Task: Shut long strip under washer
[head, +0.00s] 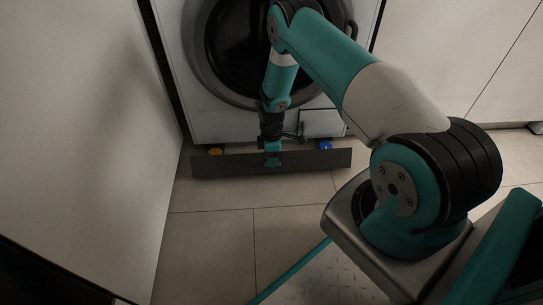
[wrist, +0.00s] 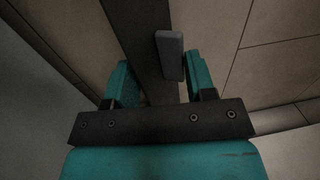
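The long dark strip (head: 318,161) lies low in front of the washer (head: 180,80), apart from its base, so it stands out from the front. My gripper (head: 272,157) is at the strip's middle in the head view. In the wrist view, the strip (wrist: 140,30) runs between my gripper's fingers (wrist: 162,82). A small grey block (wrist: 170,55) on or by the strip sits close to the right finger. The fingers are spread wide, and a gap shows on the left finger's side. Whether the right finger touches the block cannot be told.
A small pale flap (head: 322,123) shows at the washer's lower right. A pale panel (head: 80,110) stands close on the left. The tiled floor (head: 220,225) in front is clear.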

